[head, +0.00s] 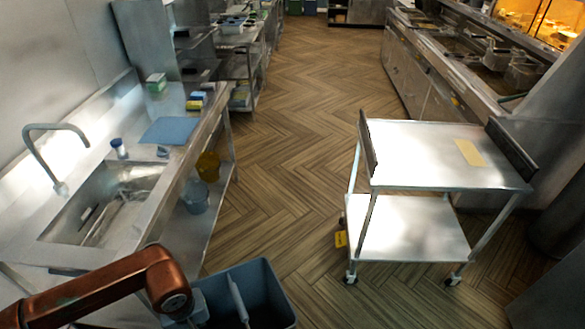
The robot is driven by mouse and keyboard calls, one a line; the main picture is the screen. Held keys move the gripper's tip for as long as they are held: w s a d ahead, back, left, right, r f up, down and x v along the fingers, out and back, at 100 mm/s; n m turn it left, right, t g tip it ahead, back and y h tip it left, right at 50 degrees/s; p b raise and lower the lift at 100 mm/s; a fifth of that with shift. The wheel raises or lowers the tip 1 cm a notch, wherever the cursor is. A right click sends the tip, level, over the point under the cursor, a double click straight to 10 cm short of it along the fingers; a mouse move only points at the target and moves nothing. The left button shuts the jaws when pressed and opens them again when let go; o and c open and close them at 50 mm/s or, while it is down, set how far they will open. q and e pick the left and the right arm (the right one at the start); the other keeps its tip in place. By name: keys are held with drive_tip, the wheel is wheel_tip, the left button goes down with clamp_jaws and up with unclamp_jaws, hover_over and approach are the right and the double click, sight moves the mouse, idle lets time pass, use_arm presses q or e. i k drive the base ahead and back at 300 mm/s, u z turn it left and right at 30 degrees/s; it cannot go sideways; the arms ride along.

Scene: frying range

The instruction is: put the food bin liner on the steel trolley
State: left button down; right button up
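The steel trolley (420,152) stands on the wood floor at the right, with a top shelf, a lower shelf and castors. A yellow patch lies on its top shelf. A blue-grey open bin (272,284), which looks like the food bin liner, shows at the bottom edge, cut off by the frame. A pale upright strip shows inside it. My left arm comes in from the lower left and its end is right beside the bin's left side. Its fingers cannot be made out, so I cannot tell if they grip the bin. My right gripper is not in view.
A steel sink counter (183,108) runs along the left, with a tap, a blue cloth (169,131) and sponges. Buckets (195,196) stand on its lower shelf. A fryer line (440,70) is at the back right. The floor between counter and trolley is clear.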

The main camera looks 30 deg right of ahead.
sight(429, 146)
drive_tip(key=z, duration=2.1)
drive_tip(key=i, duration=1.55)
drive_tip(key=z, duration=0.05)
